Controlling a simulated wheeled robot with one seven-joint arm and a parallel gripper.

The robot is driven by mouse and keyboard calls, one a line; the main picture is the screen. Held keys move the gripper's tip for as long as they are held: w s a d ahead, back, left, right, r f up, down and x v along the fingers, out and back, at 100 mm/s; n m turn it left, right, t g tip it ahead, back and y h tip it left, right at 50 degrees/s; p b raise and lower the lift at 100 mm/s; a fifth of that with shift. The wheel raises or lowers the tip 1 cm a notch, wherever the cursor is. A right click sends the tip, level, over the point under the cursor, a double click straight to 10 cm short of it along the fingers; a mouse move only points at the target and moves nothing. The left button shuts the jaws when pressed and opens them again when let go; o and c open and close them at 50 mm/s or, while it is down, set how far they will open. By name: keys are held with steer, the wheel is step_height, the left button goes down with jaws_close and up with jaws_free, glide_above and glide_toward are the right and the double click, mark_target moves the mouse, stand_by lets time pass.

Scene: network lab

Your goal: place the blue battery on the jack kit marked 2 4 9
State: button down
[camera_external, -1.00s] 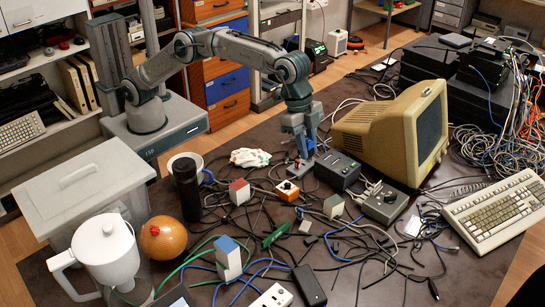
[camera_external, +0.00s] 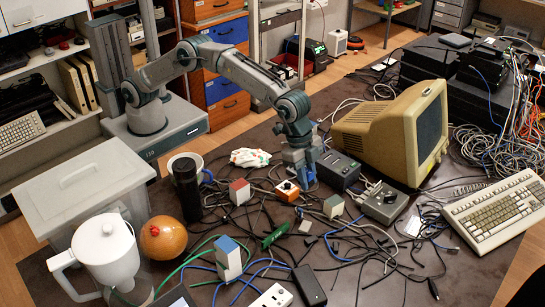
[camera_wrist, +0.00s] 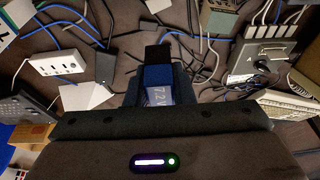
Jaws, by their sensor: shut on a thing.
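My gripper (camera_external: 304,178) is shut on the blue battery (camera_external: 309,174), low over the middle of the cluttered table. In the wrist view the battery (camera_wrist: 158,78) sits between the fingers, with "7.2 V" on its face and a dark end pointing away. An orange-topped box (camera_external: 287,193) is just left and in front of the gripper. I cannot tell whether the battery touches anything below. I cannot read 2 4 9 anywhere, so I cannot tell which thing is the jack kit.
Close to the right are a dark box (camera_external: 338,171), a grey knobbed box (camera_external: 384,204) and a beige monitor (camera_external: 395,130). A red-topped box (camera_external: 239,192), a green-topped box (camera_external: 333,206) and a blue-topped box (camera_external: 228,262) stand nearby. Loose cables cover much of the table.

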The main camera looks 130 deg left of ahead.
steer(key=p, duration=0.3)
glide_above(339, 203)
steer(key=s, duration=0.1)
step_height(339, 203, down, 7)
steer(key=shift+s+a, duration=0.1)
steer(key=shift+s, duration=0.05)
steer(key=shift+f+p, duration=0.4)
steer(key=shift+f, duration=1.8)
steer(key=c, duration=1.3)
jaws_free()
steer(key=shift+o, duration=0.2)
steer(key=shift+r, duration=0.1)
